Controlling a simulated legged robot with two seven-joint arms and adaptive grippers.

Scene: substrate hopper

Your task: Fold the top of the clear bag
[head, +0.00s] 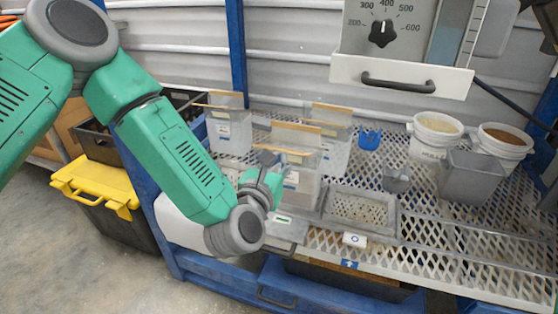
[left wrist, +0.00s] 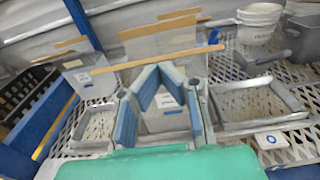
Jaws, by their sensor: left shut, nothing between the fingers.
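Several clear bags with tan strips across their tops stand on the mesh bench. The nearest clear bag (head: 306,180) is upright beside my left gripper (head: 268,182), partly hidden by it. Two more clear bags, one at the left (head: 229,130) and one behind (head: 335,145), stand farther back. In the left wrist view my gripper's blue finger pads (left wrist: 158,72) come together at their tips in front of the nearest bag (left wrist: 165,118). The gripper is shut and empty. A long tan strip (left wrist: 130,66) runs across behind the fingertips. My right gripper is not in view.
A shallow mesh tray (head: 392,218) lies right of the gripper. A blue scoop (head: 369,140), a grey bin (head: 470,178) and two white buckets (head: 432,150) (head: 500,158) stand farther right. A scale drawer (head: 400,77) overhangs the back. A black crate with yellow lid (head: 98,186) is left.

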